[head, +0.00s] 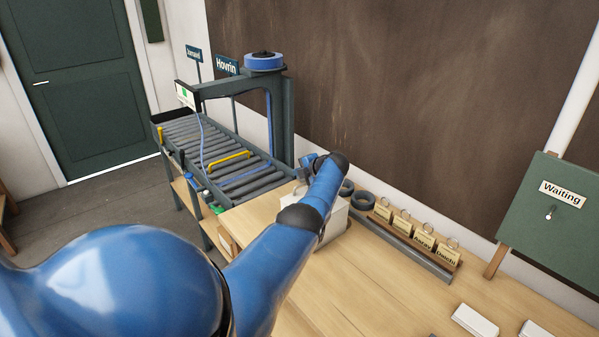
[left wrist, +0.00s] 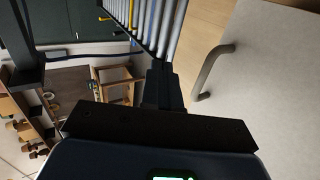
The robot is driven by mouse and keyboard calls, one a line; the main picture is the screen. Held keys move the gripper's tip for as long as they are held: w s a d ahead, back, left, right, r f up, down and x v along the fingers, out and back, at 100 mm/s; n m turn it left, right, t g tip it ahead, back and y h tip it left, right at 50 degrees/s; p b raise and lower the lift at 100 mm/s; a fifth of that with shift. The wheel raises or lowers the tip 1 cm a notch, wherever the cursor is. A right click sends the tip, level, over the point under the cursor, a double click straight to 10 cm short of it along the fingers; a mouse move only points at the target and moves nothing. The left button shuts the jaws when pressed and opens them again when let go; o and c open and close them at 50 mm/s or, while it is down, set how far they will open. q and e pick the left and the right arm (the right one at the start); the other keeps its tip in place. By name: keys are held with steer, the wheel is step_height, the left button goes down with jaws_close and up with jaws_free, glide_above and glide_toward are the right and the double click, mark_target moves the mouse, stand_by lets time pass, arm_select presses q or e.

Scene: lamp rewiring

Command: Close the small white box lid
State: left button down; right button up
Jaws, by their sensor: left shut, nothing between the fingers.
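The small white box (head: 335,222) stands on the wooden table near the conveyor's end, partly hidden behind my left arm. In the left wrist view a broad pale panel (left wrist: 270,85) with a grey bent handle (left wrist: 209,68) fills the right side; it looks like part of the box. I cannot tell the lid's angle. My left gripper (left wrist: 163,72) is shut and empty, with its fingers left of the handle and apart from it in the picture. In the head view my forearm and wrist mostly hide this gripper. My right gripper is not in view.
A roller conveyor (head: 225,150) with a grey frame stands left of the box. Dark rings (head: 363,200) and a rail of tags (head: 415,238) lie to the right. A green "Waiting" board (head: 550,215) and white blocks (head: 475,321) are farther right. The table's front middle looks clear.

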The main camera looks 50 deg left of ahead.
arm_select(q)
step_height(320, 180, up, 13)
steer(key=a+p, duration=0.2)
steer(key=p, duration=0.1)
steer(key=shift+a, duration=0.4)
steer(key=shift+r, duration=0.1)
